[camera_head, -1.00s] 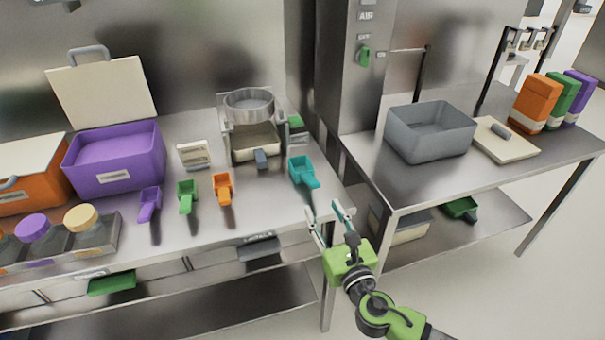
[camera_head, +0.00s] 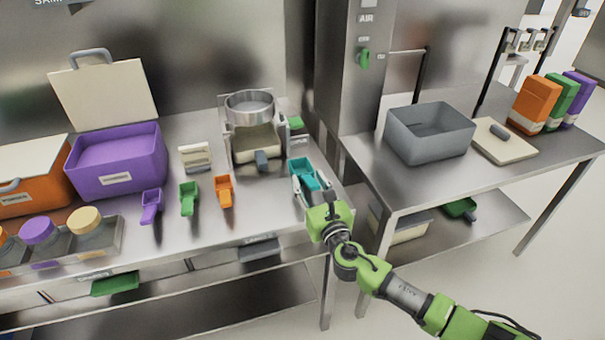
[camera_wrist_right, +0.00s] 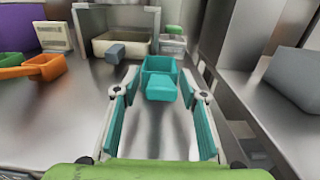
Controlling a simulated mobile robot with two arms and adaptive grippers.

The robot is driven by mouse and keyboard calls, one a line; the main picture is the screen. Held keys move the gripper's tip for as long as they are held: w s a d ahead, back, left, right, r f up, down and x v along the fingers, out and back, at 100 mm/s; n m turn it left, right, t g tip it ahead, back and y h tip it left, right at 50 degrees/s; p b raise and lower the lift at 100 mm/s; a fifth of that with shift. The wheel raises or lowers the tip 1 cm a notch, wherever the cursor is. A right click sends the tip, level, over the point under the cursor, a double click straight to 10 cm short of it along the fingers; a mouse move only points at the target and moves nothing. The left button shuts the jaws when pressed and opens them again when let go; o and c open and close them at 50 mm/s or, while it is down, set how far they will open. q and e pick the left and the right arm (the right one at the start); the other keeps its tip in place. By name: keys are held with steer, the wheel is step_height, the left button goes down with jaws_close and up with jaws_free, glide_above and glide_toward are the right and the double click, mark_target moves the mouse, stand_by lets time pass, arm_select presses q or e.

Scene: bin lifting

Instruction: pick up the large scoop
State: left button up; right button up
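The teal scoop (camera_head: 302,170), the largest of the scoops, lies on the left steel table near its right end. Its handle points toward my right gripper (camera_head: 312,190). In the right wrist view the scoop (camera_wrist_right: 158,67) lies ahead, with its handle (camera_wrist_right: 161,88) between the tips of my right gripper (camera_wrist_right: 160,88). The fingers are spread on both sides of the handle with gaps, so the gripper is open and empty. My left gripper is not in view.
Purple (camera_head: 151,206), green (camera_head: 189,198) and orange (camera_head: 224,191) scoops lie to the left. A sieve stand (camera_head: 253,130) stands behind the teal scoop. A purple bin (camera_head: 117,178) stands farther left. A grey bin (camera_head: 430,133) sits on the right table.

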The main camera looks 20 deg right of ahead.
mark_target(310, 180)
jaws_close()
steer(key=shift+r, duration=0.55)
step_height(310, 180, up, 2)
steer(key=shift+r+p, duration=0.15)
steer(key=shift+p, duration=0.3)
steer(key=s+r, duration=0.2)
steer(key=s+a+r+p, duration=0.1)
steer(key=s+r, duration=0.1)
steer(key=r, duration=0.1)
steer(key=shift+s+a+r+p, duration=0.1)
steer(key=shift+s+r+p, duration=0.15)
steer(key=shift+s+p, duration=0.05)
steer(key=s+a+r, duration=0.2)
steer(key=s+r, duration=0.2)
steer(key=s, duration=0.5)
